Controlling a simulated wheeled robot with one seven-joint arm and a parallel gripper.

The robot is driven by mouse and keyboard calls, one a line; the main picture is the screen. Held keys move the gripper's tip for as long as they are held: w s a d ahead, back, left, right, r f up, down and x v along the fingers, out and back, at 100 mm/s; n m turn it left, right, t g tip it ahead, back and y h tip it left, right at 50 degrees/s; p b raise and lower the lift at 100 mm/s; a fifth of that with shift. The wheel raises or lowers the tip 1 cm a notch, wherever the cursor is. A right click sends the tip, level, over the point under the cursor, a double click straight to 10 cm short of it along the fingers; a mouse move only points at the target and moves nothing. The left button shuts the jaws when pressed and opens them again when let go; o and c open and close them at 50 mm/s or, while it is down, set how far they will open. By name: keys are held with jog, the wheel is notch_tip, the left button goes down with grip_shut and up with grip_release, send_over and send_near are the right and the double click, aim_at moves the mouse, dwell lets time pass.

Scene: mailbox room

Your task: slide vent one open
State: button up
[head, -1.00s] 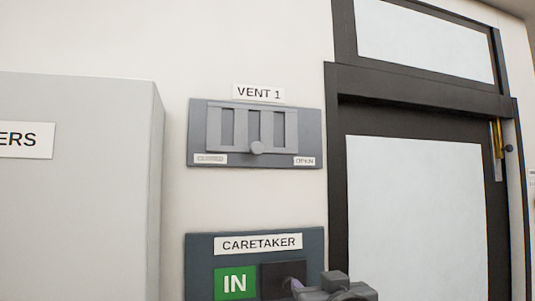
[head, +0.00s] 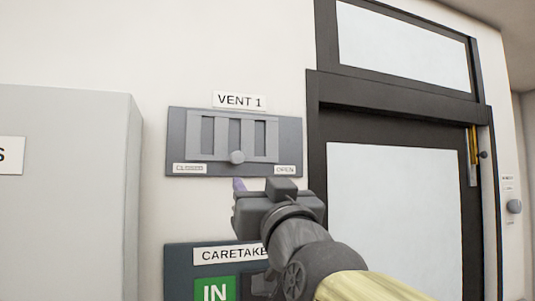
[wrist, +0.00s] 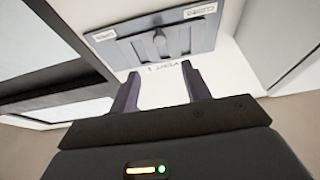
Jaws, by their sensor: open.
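Vent 1 (head: 292,140) is a grey wall panel with a slotted sliding plate (head: 221,137) and a round knob (head: 237,157) at the plate's lower edge. The knob sits about midway between the "CLOSED" label (head: 190,168) at left and the "OPEN" label (head: 285,170) at right. My gripper (head: 239,184) is just below the knob in the head view, partly hidden by its own body. In the wrist view the vent appears upside down, with its knob (wrist: 160,38) beyond the two spread, empty fingers (wrist: 164,75). No contact with the knob is visible.
A "CARETAKER" panel (head: 180,270) with a green "IN" tile (head: 214,291) is below the vent, partly behind my arm. A grey cabinet (head: 70,190) stands at left. A dark-framed door (head: 400,220) is at right.

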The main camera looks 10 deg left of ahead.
aim_at(238, 158)
jog(key=p+x, duration=0.8)
jog(key=x, duration=0.5)
jog(key=shift+w+a+r, duration=0.1)
jog(key=shift+w+r, duration=0.05)
jog(key=shift+w, duration=0.05)
jog(key=shift+w+a, duration=0.2)
jog(key=shift+w, duration=0.15)
grip_shut()
